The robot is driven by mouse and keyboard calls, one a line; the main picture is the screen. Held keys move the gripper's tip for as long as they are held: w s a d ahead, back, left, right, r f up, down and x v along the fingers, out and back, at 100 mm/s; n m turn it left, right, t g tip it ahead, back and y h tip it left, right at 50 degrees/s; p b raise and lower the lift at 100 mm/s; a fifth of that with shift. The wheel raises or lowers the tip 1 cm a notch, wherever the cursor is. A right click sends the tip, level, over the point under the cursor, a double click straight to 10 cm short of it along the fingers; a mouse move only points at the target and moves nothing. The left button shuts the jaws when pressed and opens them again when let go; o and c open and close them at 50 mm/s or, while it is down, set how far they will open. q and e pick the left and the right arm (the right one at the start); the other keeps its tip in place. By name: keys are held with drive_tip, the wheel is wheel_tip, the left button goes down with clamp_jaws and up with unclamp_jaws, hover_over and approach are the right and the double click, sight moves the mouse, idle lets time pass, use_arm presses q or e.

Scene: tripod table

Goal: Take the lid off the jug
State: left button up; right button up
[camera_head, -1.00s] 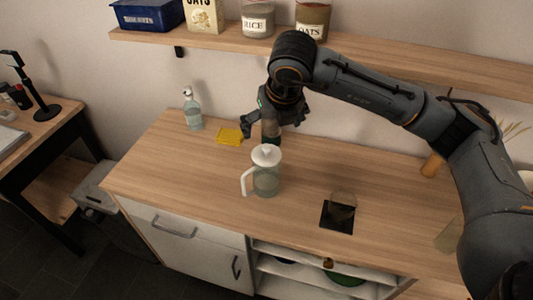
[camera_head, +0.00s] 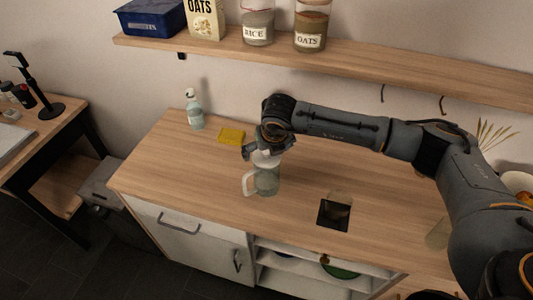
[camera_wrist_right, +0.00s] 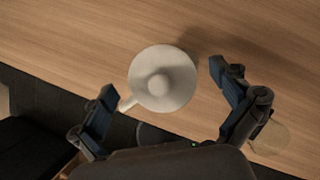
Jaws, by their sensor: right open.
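The jug (camera_head: 267,182) stands upright on the wooden counter, with clear walls and a white handle at its left. Its white lid (camera_wrist_right: 162,79) is on top, round with a raised knob in the middle. In the head view the lid is partly covered by my right gripper (camera_head: 264,152), which is just above it. In the right wrist view my right gripper (camera_wrist_right: 165,85) is open, one finger on each side of the lid, with a gap to both. My left gripper is not in view.
A yellow sponge (camera_head: 231,136) and a soap bottle (camera_head: 194,110) are behind and left of the jug. A dark square coaster (camera_head: 334,214) with a glass is at its right. A shelf (camera_head: 330,51) with jars runs above the counter.

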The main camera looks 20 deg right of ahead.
drive_tip(key=shift+s, duration=0.1)
drive_tip(key=c, duration=1)
drive_tip(key=shift+o, duration=0.2)
